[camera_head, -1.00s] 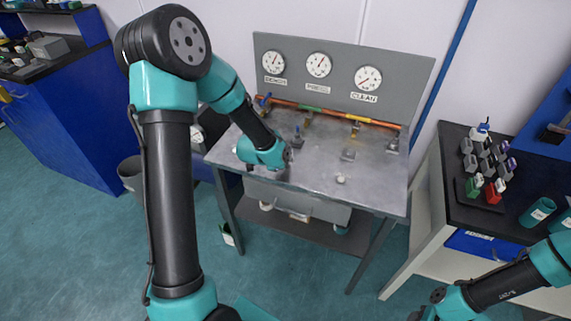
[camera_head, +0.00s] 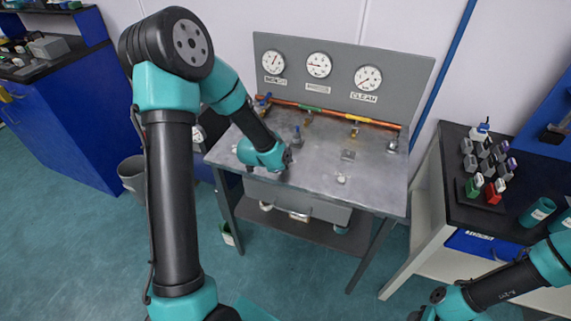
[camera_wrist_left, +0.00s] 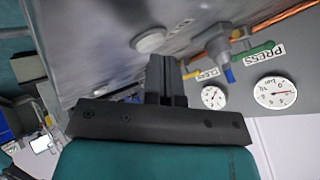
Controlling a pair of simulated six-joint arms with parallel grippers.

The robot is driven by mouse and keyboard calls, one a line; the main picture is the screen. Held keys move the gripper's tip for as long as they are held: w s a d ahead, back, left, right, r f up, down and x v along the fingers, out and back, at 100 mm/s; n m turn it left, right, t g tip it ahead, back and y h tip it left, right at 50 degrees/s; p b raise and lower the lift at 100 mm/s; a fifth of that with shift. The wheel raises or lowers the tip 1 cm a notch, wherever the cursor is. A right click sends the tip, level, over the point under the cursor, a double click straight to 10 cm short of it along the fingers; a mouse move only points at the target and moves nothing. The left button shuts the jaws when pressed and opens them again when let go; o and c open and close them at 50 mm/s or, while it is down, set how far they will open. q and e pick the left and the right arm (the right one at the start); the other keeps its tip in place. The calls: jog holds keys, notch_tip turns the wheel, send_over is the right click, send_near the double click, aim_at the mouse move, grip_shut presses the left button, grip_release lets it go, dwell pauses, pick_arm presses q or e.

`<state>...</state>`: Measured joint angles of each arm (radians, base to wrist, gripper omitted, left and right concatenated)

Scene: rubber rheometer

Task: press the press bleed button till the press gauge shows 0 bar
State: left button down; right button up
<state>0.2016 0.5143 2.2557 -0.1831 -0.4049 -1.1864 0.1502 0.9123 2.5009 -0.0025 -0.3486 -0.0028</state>
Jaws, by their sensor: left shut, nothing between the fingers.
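My left gripper (camera_head: 286,168) points down at the front left of the metal bench top. In the left wrist view its shut, empty fingers (camera_wrist_left: 166,65) end close to a pale round button (camera_wrist_left: 150,41); I cannot tell whether they touch it. The head view hides this button behind the gripper. The press gauge (camera_head: 319,65) is the middle dial on the back panel, with its needle pointing left. In the left wrist view the press gauge (camera_wrist_left: 275,93) appears upside down, its needle pointing right; its exact reading is too small to tell. My right gripper (camera_head: 432,303) is low at the right, its jaws unclear.
The bench gauge (camera_head: 273,63) and clean gauge (camera_head: 368,78) flank the press gauge. A copper pipe (camera_head: 330,112) with valves runs along the bench's back. Another round button (camera_head: 341,179) stands at the front right. A dark side table (camera_head: 470,215) holds bottles and blocks.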

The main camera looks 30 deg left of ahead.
dwell(0.5)
pick_arm(q)
jog(key=shift+r, duration=0.75)
jog(key=shift+r, duration=0.1)
jog(key=shift+r, duration=2.45)
jog(key=shift+f, duration=0.1)
